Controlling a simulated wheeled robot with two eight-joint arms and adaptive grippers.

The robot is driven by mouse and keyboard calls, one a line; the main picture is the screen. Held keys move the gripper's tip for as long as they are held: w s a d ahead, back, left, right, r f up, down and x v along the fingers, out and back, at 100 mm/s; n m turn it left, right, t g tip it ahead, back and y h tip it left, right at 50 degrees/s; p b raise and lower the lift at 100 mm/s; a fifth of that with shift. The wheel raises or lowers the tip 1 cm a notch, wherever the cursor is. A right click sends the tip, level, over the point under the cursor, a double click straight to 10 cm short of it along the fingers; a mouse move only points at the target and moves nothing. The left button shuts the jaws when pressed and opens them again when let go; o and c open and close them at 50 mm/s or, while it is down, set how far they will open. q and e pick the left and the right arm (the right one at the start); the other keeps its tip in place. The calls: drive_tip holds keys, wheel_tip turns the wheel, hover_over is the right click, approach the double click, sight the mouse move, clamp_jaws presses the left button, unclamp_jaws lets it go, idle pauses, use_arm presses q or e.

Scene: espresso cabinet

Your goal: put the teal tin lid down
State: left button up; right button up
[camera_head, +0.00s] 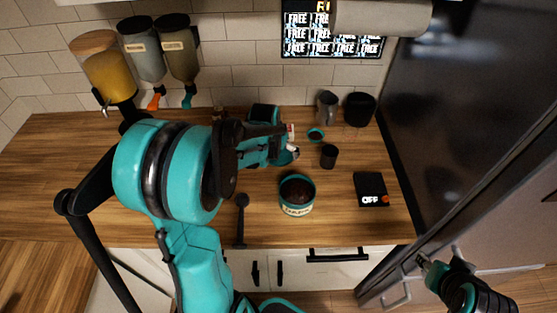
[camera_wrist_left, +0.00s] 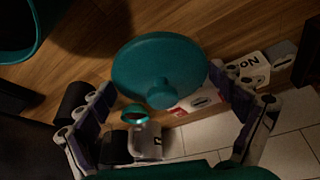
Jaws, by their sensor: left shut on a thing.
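The teal tin lid (camera_wrist_left: 158,68) is a round disc with a knob, seen between my left gripper's fingers (camera_wrist_left: 163,88) in the left wrist view. In the head view the lid (camera_head: 287,157) is partly hidden by my left gripper (camera_head: 288,144). That gripper is shut on the lid and holds it over the counter, behind the open tin. The teal tin (camera_head: 297,208) has a pale label and dark contents; its rim also shows at the wrist view's top left (camera_wrist_left: 22,58). My right gripper (camera_head: 422,264) is at lower right, away from the counter; its jaws are unclear.
A black box reading OFF (camera_head: 371,183) lies right of the tin. A dark cup (camera_head: 329,156), a metal jug (camera_head: 327,107) and a black container (camera_head: 360,109) stand behind. A black long-handled tool (camera_head: 241,222) lies left of the tin. The wooden counter (camera_head: 70,160) is clear at left.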

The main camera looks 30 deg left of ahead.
sight(277, 155)
use_arm(q)
wheel_tip(277, 155, down, 4)
drive_tip(key=shift+r+b, duration=0.2)
drive_tip(key=shift+b, duration=0.55)
drive_tip(key=shift+f, duration=0.25)
drive_tip(key=shift+f, duration=0.15)
drive_tip(key=o, duration=0.6)
